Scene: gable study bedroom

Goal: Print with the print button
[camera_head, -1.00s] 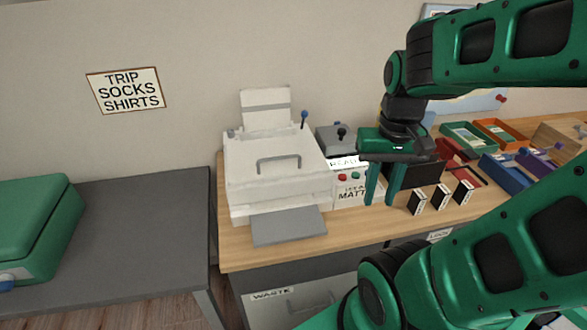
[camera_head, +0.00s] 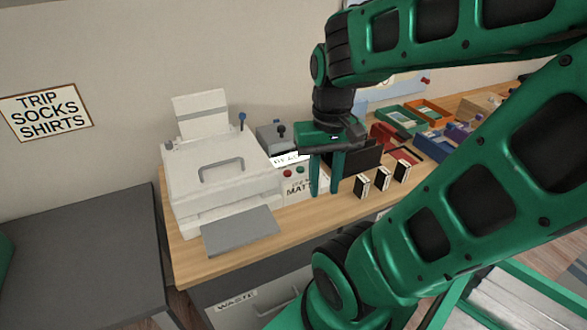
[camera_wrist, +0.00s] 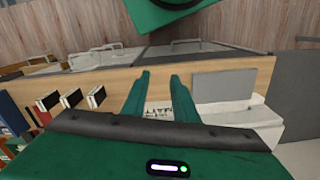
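The white printer (camera_head: 222,180) stands on the wooden desk, with a handle on its lid, paper in its rear feed and a grey output tray (camera_head: 240,230). Beside it on the right is a control panel (camera_head: 292,186) with a red button (camera_head: 287,174) and a green button (camera_head: 300,170); its lettering is partly hidden by my fingers. My gripper (camera_head: 326,190) points down in front of the panel's right part. Its two fingers are apart with nothing between them. In the wrist view my gripper (camera_wrist: 160,85) also shows two separated fingers, with the panel's lettering (camera_wrist: 158,108) behind them.
Several small black-and-white boxes (camera_head: 382,179) stand right of my gripper. Coloured trays (camera_head: 428,112) lie farther right. A grey box with a black knob (camera_head: 270,136) is behind the panel. A dark table (camera_head: 85,245) is at left; a drawer marked WASTE (camera_head: 237,302) is below.

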